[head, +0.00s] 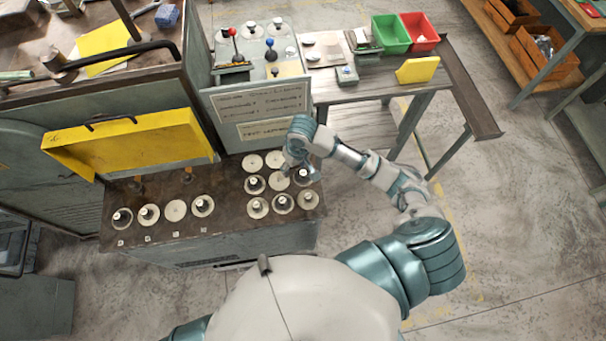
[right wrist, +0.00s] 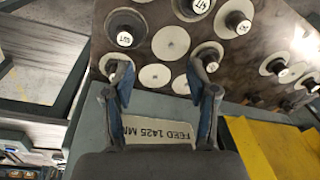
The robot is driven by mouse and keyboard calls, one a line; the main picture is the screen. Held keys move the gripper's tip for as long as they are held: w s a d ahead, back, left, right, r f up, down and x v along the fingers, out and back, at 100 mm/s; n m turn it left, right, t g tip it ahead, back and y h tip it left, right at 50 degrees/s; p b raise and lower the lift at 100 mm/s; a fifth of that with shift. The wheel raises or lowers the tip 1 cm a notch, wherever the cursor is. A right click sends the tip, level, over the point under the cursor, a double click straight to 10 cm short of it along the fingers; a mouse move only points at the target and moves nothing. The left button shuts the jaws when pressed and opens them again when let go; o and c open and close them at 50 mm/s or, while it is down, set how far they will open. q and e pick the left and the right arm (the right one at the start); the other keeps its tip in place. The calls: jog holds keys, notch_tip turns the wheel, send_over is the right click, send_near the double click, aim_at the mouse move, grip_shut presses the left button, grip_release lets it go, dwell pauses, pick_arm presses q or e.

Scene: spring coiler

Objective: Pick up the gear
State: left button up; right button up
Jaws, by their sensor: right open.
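Several pale round gears sit on the dark machine top. A row stands at left, including one gear (head: 148,215), and a cluster at right, including one gear (head: 257,207). Which gear is meant cannot be told. My right gripper (head: 301,172) is above the right cluster, partly hiding gears there. In the right wrist view it is open, its two fingers (right wrist: 164,64) spread with nothing held. A flat pale gear (right wrist: 170,42) shows just beyond the gap between the fingers, and another gear (right wrist: 155,76) lies between them. Gears with dark labelled posts (right wrist: 125,28) stand around. My left gripper is out of view.
An upright sign panel (head: 262,102) stands behind the cluster, close to my right wrist. A yellow cover (head: 130,145) rises behind the left row. A side table with green (head: 390,33) and red bins (head: 420,30) stands at back right. Open floor lies at right.

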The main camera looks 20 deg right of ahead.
jog(key=w+d+r+m+h, duration=0.1)
jog(key=w+d+r, duration=0.1)
jog(key=d+r, duration=0.25)
send_over(303, 172)
jog(key=shift+g, duration=0.4)
notch_tip(303, 172, down, 10)
jog(key=shift+f+p, duration=0.15)
jog(key=shift+p, duration=0.15)
notch_tip(303, 172, down, 6)
jog(key=shift+f+p, duration=0.25)
jog(key=shift+p, duration=0.05)
jog(key=shift+s, duration=0.1)
grip_shut()
